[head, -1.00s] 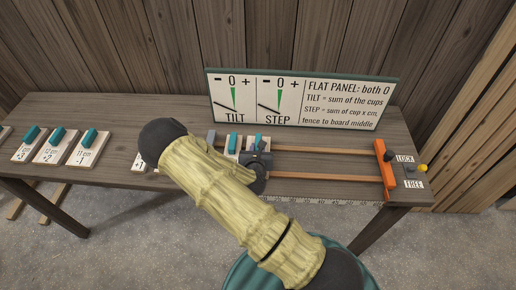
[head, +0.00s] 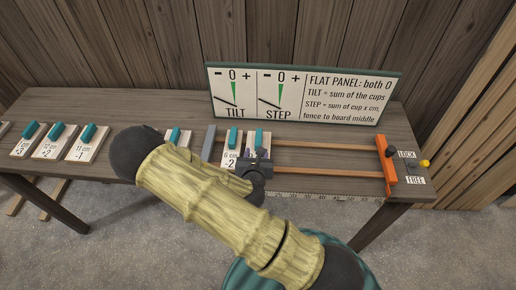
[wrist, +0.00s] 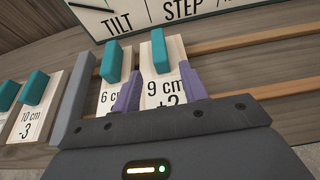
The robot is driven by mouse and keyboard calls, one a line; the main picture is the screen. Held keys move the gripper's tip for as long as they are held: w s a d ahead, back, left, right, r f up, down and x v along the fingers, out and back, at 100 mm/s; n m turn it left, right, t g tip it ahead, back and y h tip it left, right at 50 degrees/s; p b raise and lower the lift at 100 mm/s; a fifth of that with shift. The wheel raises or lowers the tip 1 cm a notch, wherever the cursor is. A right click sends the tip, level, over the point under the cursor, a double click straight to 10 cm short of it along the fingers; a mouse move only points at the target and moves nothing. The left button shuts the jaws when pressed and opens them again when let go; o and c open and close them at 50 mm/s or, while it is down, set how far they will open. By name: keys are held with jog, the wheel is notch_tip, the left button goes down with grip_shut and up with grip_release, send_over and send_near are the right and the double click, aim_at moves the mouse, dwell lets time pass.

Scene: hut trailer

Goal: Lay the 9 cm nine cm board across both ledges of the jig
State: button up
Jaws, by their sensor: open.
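The 9 cm board (wrist: 166,90), pale with a teal handle, lies on the jig just right of a 6 cm board (wrist: 110,97). In the head view the 9 cm board (head: 252,140) spans the two brown ledges (head: 320,148), its near end partly hidden by my gripper (head: 256,160). My gripper (wrist: 160,80) is open, its purple fingers on either side of the board's near part. I cannot tell whether they touch it. The 6 cm board, marked -2, also shows in the head view (head: 231,158).
A grey fence (head: 208,144) bounds the jig at left, an orange bar (head: 386,163) at right, by a LOCK/FREE lever. The ledges right of the 9 cm board are bare. Several boards (head: 51,142) lie on the left. A dial sign (head: 300,93) stands behind, both needles off 0.

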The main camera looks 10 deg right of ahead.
jog(key=shift+v, duration=1.1)
jog(key=shift+s+a+r+p, duration=0.15)
jog(key=shift+r+p, duration=0.25)
jog(key=shift+p, duration=0.45)
jog(key=p+v, duration=0.2)
jog(key=p, duration=0.1)
jog(key=shift+f, duration=0.2)
jog(key=shift+s, duration=0.15)
